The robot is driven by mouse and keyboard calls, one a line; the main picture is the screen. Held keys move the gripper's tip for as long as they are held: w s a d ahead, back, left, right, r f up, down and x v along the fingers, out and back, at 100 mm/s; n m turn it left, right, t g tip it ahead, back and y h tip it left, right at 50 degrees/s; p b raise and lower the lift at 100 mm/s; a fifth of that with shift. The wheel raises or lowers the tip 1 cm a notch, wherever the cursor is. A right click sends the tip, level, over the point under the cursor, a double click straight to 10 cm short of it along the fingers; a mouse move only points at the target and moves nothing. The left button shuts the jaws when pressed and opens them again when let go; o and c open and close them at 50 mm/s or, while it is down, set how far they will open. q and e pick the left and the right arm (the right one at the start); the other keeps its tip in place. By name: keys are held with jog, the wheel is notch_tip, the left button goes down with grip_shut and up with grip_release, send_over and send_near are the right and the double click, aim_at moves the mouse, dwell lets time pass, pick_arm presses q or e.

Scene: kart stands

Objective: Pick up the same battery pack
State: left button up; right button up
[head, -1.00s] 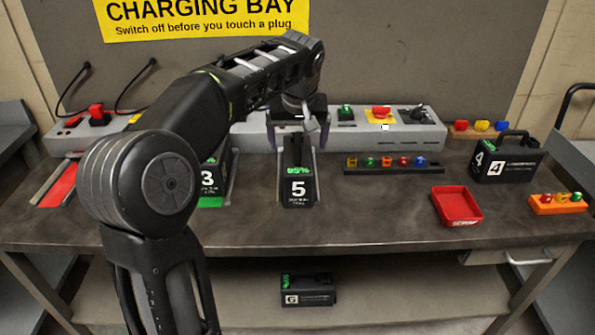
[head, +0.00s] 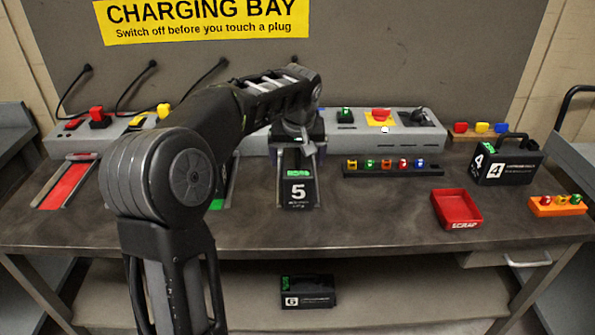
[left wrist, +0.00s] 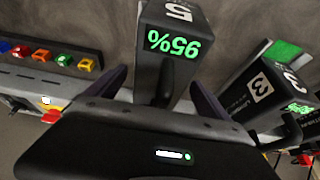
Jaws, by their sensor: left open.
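Battery pack 5 (head: 298,194) is black with a white 5 and a green display, and stands in a bay on the bench. In the left wrist view pack 5 (left wrist: 163,50) reads 95% and its black handle points toward the gripper. My left gripper (head: 298,150) is open over the rear of pack 5. In the left wrist view its two fingers (left wrist: 160,92) are on either side of the handle. I cannot tell whether they touch it. Battery pack 3 (left wrist: 258,92) stands beside it, mostly hidden behind my arm in the head view. My right gripper is not in view.
A grey charger console (head: 345,140) with switches runs behind the packs. Battery pack 4 (head: 508,168), a red scrap tray (head: 457,223) and a rack of coloured plugs (head: 392,171) are to the right. Pack 6 (head: 308,298) lies on the lower shelf.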

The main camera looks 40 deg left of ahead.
pick_arm(q)
jog(key=shift+w+a+f, duration=0.15)
jog(key=shift+w+f, duration=0.1)
jog(key=shift+f, duration=0.4)
jog(key=shift+c, duration=0.2)
grip_shut()
jog(key=shift+w+r, duration=0.1)
jog(key=shift+r, duration=0.05)
dwell(0.8)
